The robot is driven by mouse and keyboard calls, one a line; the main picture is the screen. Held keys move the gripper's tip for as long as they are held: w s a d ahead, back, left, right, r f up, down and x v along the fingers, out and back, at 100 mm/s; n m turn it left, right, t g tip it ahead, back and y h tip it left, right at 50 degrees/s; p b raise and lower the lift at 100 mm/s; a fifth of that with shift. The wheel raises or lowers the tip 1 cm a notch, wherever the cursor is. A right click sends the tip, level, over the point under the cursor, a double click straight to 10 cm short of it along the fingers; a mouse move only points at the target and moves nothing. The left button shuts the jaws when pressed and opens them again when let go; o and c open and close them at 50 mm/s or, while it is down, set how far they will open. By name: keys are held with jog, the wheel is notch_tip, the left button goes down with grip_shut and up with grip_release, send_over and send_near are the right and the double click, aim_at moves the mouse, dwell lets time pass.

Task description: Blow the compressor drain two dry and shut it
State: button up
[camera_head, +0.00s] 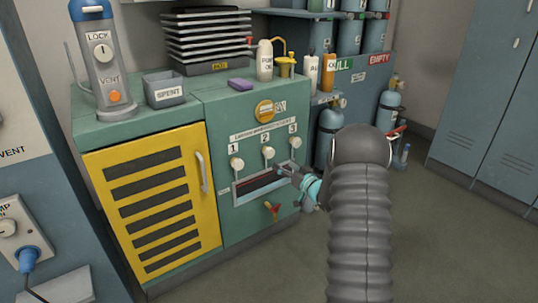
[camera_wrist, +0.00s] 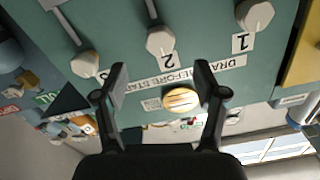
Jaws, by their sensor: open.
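Drain two is the white knob (camera_head: 268,152) under the label 2 on the green compressor cabinet (camera_head: 215,120), between knob 1 (camera_head: 236,163) and knob 3 (camera_head: 295,142). A thin pipe runs down from it to a recessed tray (camera_head: 262,184). My gripper (camera_head: 284,170) is in front of the panel, slightly below and right of knob 2. In the wrist view, upside down, my gripper (camera_wrist: 162,76) is open and empty; knob 2 (camera_wrist: 161,40) shows beyond and between the fingertips, apart from them. Whether the drain is open or wet I cannot tell.
A yellow round switch (camera_head: 264,110) is above the labels, and a red-handled valve (camera_head: 271,209) is below the tray. Bottles (camera_head: 265,60), a purple sponge (camera_head: 240,85) and a SPENT bin (camera_head: 163,88) stand on top. Gas cylinders (camera_head: 328,135) stand right. The floor (camera_head: 430,220) at right is clear.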

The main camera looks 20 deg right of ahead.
aim_at(271, 155)
jog(key=x, duration=1)
jog(key=shift+w+f+p, duration=0.1)
jog(key=shift+w+p, duration=0.15)
jog(key=shift+p, duration=0.15)
jog(key=c, duration=1.1)
